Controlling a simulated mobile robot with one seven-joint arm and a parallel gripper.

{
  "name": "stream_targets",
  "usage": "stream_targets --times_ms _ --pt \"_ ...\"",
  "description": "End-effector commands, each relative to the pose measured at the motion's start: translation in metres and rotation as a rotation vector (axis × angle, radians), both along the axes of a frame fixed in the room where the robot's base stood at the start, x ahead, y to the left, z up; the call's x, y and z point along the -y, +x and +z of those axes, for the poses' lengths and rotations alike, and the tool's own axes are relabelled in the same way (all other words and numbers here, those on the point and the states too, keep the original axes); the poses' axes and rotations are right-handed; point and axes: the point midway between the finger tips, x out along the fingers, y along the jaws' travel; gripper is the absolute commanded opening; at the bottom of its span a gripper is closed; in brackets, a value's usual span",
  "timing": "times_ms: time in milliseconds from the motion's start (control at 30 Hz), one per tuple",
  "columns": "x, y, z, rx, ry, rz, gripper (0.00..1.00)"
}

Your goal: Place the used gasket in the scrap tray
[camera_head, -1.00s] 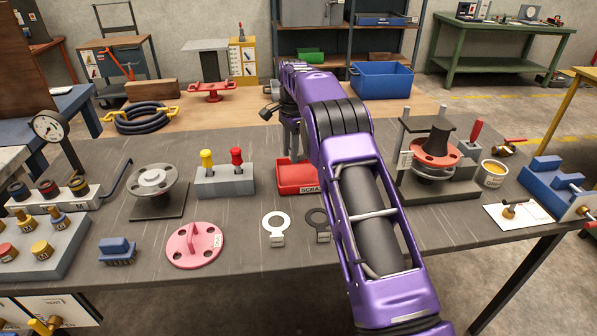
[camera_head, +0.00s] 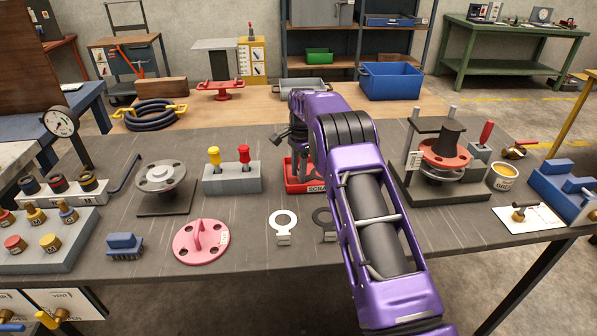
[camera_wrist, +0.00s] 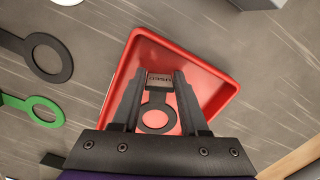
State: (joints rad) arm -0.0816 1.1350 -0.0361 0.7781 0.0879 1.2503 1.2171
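The used gasket (camera_wrist: 157,118) is a dark ring with a tag reading "USED". In the wrist view my gripper (camera_wrist: 160,78) has its two fingers closed against the sides of that tag. The gasket is over the inside of the red scrap tray (camera_wrist: 222,82); whether it touches the tray floor I cannot tell.
Left of the tray in the wrist view lie a dark ring gasket (camera_wrist: 50,57) and a green one (camera_wrist: 42,111). A white gasket (camera_head: 283,224) lies near the bench front. A grey block with yellow and red knobs (camera_head: 232,180) stands left of the tray, the spool fixture (camera_head: 440,165) right.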

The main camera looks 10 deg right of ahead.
Motion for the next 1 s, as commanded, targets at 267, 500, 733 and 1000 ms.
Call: stream_targets --times_ms 267,500,733,1000 --pt "0.000 0.000 0.000 0.000 0.000 0.000 0.71" --pt "0.000 0.000 0.006 0.001 0.000 0.000 0.71" --pt "0.002 0.002 0.046 0.004 -0.001 0.000 0.71" --pt "0.005 0.003 0.101 0.002 0.000 0.000 0.71"
